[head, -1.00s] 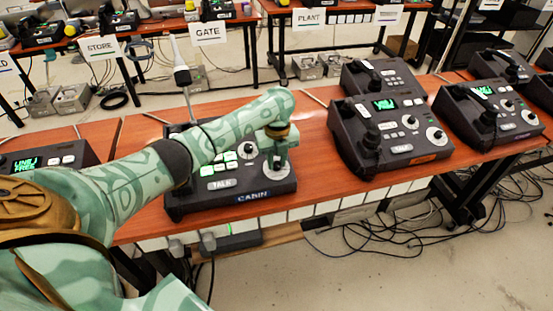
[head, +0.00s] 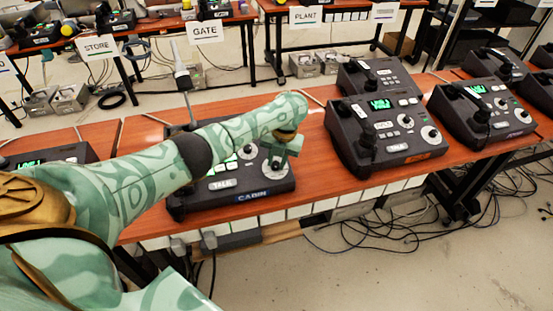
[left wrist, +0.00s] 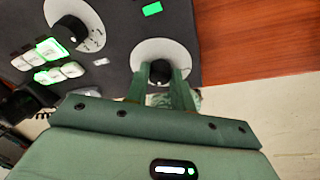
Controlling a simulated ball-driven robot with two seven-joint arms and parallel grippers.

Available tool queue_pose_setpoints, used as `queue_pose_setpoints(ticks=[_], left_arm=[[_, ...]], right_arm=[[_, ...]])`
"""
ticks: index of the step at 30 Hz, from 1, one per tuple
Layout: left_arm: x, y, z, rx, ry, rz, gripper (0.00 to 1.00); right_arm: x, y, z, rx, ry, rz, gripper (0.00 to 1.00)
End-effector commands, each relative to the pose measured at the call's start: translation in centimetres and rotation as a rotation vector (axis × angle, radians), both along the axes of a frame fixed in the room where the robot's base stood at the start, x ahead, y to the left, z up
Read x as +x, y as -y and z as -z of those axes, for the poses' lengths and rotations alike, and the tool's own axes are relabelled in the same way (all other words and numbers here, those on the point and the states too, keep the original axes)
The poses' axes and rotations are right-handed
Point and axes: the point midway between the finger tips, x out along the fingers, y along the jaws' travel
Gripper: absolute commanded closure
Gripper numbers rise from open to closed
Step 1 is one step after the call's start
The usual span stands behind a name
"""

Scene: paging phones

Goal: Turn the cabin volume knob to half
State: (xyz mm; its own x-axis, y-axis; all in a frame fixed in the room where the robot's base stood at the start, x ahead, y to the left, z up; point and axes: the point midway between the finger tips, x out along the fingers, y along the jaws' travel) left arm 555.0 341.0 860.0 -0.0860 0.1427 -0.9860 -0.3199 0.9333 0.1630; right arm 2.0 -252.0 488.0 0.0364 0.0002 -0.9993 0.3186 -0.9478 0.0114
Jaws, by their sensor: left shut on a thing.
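The dark CABIN paging phone (head: 192,199) sits on the front orange table, with its CABIN label (head: 252,196) at the front edge. My left gripper (head: 276,162) is over the round white dial (head: 283,170) at the phone's right side. In the left wrist view, the gripper's two fingers (left wrist: 161,78) are shut on the black knob (left wrist: 160,70) in the middle of the white dial (left wrist: 165,47). The fingers partly cover the knob, and its pointer setting cannot be read. A second black knob (left wrist: 70,30) on a white dial sits to the left there. My right gripper is not in view.
Lit green buttons (left wrist: 60,72) lie left of the fingers. Other paging phones (head: 390,130) stand on the table to the right. Bare orange tabletop (head: 312,160) lies right of the phone.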

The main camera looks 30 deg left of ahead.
Motion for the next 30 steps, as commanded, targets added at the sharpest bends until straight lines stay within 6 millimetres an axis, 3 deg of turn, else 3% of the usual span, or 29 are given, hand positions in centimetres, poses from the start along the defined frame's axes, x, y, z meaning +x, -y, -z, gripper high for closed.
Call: queue_pose_setpoints(ticks=[17,18,19,30], left_arm=[[-0.04,0.06,0.09,0.005,-0.007,0.034,0.99],[-0.04,0.06,0.09,0.004,-0.008,0.033,0.65],[-0.04,0.06,0.09,0.005,-0.007,0.033,0.57],[0.05,0.13,-0.59,0.004,-0.005,0.032,0.54]], right_arm=[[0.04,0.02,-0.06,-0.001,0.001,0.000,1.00],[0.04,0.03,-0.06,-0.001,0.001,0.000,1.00],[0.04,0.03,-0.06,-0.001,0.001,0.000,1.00],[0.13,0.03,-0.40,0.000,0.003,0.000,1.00]])
